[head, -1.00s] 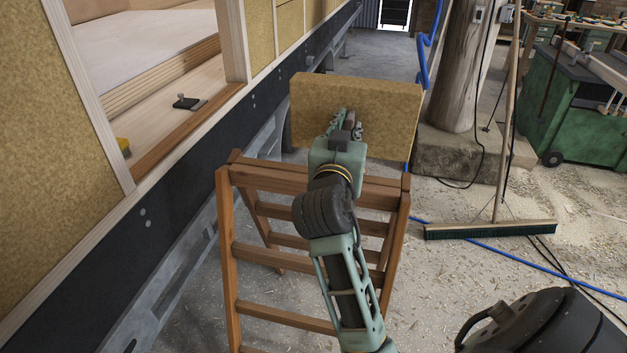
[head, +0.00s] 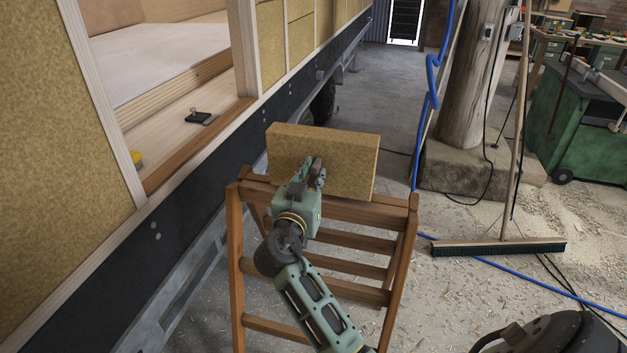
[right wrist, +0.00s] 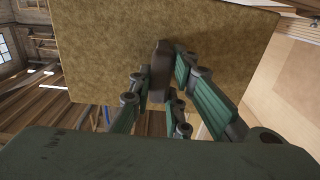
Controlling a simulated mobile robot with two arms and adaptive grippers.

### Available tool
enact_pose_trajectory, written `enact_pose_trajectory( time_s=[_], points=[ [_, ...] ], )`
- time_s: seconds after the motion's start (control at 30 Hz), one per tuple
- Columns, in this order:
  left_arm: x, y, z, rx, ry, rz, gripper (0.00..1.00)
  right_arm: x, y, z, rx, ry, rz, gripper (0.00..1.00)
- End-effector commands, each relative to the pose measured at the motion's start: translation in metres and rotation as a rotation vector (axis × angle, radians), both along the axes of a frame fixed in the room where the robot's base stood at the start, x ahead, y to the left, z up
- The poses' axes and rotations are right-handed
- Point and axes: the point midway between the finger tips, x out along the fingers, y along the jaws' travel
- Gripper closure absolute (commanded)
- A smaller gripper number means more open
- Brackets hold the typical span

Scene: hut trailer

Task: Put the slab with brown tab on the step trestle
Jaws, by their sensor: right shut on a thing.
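The slab (head: 350,165) is a thick tan fibrous board, held on edge and upright by my right gripper (head: 316,172). Its fingers are shut on the brown tab, which shows in the right wrist view (right wrist: 160,72) against the slab's broad face (right wrist: 110,50). The step trestle (head: 408,240) is a brown wooden frame with rungs. The slab's lower edge is close to the trestle's top; I cannot tell whether it touches. My arm hides part of the trestle. My left gripper is not in view.
The hut trailer's wall (head: 60,130) and dark chassis run along the left, close to the trestle. A broom (head: 500,248) stands right of it, near a wooden post (head: 466,90) and a blue hose (head: 433,85). A green cart (head: 580,125) is farther right.

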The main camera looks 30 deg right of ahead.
Motion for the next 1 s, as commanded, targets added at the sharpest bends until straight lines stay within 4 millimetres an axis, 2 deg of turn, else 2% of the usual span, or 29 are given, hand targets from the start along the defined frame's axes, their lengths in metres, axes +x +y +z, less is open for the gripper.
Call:
enact_pose_trajectory(
  time_s=[0.13, 0.53, 0.57, 0.73, 1.0],
  points=[
    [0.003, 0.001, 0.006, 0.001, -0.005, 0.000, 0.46, 0.000, 0.000, -0.014, -0.003, 0.000, 0.000, 1.00],
    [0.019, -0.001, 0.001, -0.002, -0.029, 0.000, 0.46, 0.000, 0.000, -0.020, 0.000, -0.003, 0.000, 1.00],
    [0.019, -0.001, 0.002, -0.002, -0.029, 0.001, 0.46, 0.000, 0.000, -0.020, 0.001, -0.001, 0.000, 0.82],
    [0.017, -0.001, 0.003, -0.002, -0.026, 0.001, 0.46, 0.000, 0.000, -0.019, 0.001, -0.001, 0.000, 0.67],
    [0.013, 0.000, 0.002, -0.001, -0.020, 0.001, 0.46, 0.000, 0.000, -0.019, 0.001, -0.001, 0.000, 0.65]
  ],
)
